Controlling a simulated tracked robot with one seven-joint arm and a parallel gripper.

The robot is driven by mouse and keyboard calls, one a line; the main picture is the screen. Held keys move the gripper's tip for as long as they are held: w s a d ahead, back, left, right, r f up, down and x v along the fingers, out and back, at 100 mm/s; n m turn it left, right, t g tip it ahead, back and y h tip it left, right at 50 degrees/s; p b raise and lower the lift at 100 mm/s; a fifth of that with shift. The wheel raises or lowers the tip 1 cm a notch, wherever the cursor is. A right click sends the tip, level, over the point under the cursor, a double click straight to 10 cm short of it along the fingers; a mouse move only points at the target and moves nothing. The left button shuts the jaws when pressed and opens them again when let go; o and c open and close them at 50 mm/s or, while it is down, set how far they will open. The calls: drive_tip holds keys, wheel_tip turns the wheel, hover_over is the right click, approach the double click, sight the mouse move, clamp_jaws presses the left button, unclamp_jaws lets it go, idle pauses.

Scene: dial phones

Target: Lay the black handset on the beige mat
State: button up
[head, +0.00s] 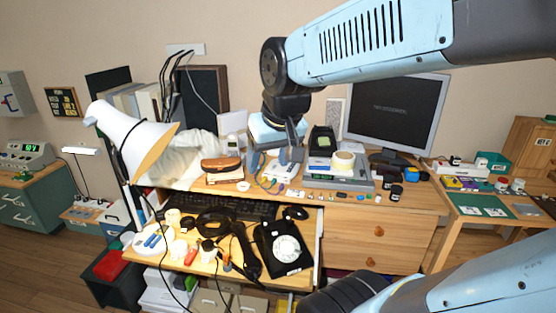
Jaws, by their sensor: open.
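A black dial phone (282,246) with a white dial stands on the pulled-out lower shelf of the desk. A long black handset (243,250) lies just left of it, its lower end near the shelf's front edge. My gripper (277,158) is open and hangs over the back of the desk, behind and above the phone, apart from the handset. Nothing shows between its fingers. I cannot make out a beige mat with certainty.
A white lamp (130,138) leans over the desk's left side. A keyboard (225,206), black headphones (213,220) and small jars crowd the shelf. A monitor (398,110) stands at the back right. A side table at right holds green cards (481,206).

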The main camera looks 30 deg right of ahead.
drive_tip(key=shift+t, duration=0.3)
drive_tip(key=s, duration=0.3)
drive_tip(key=s+d+r, duration=0.1)
drive_tip(key=shift+s+r, duration=0.1)
drive_tip(key=shift+s, duration=0.05)
